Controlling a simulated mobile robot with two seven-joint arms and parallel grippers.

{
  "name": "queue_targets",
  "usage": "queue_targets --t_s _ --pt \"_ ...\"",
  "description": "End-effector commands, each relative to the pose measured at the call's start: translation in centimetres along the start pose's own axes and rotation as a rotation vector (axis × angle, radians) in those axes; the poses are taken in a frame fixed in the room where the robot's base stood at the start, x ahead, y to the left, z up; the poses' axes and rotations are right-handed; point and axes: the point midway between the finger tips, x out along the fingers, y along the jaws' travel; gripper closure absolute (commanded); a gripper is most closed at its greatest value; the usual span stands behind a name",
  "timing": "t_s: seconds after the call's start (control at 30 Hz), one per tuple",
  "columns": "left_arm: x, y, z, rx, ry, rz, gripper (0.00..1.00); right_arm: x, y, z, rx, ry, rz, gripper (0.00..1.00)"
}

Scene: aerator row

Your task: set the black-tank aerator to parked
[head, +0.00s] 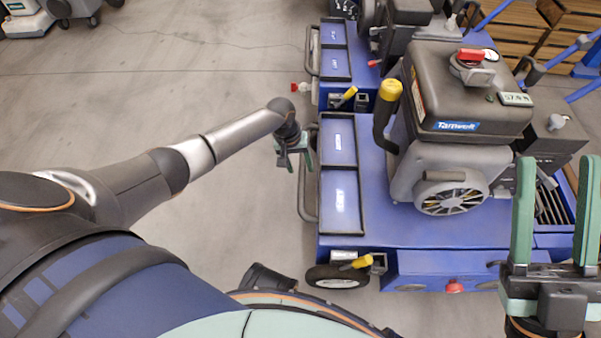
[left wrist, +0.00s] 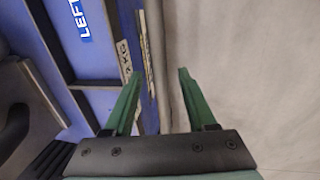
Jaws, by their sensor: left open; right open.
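The near aerator has a blue deck (head: 420,226) and a black tank (head: 465,88) with a blue label. A thick yellow-topped lever (head: 388,95) stands beside its tank. A small yellow handle (head: 357,262) sits by a label plate at the deck's near left corner. My left gripper (head: 293,157) is open and empty beside the deck's left edge, by the grey side rail (head: 304,190). My right gripper (head: 558,162) is open at the lower right, in front of the machine.
A second blue aerator (head: 334,66) stands behind, partly cut off, with its own yellow handle (head: 347,97). A red knob (head: 453,286) is on the near machine's front side. Wooden crates (head: 515,45) stand at the back right. The concrete floor (head: 150,90) at left is mostly clear.

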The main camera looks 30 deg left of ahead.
Motion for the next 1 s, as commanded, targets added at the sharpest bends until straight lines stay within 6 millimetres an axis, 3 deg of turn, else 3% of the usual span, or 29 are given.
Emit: queue_targets --t_s 0.13,0.5,1.0 --pt "1.33 0.02 -0.06 0.0 0.001 0.001 0.43 -0.65 -0.44 0.8 -0.005 -0.007 -0.003 0.5" --pt "1.49 0.07 -0.05 0.001 0.002 0.001 0.44 -0.68 -0.53 0.85 -0.008 -0.009 -0.006 0.5" --pt "1.5 0.04 -0.03 0.0 0.001 0.001 1.0 -0.67 -0.52 0.83 -0.003 -0.008 -0.002 0.5"
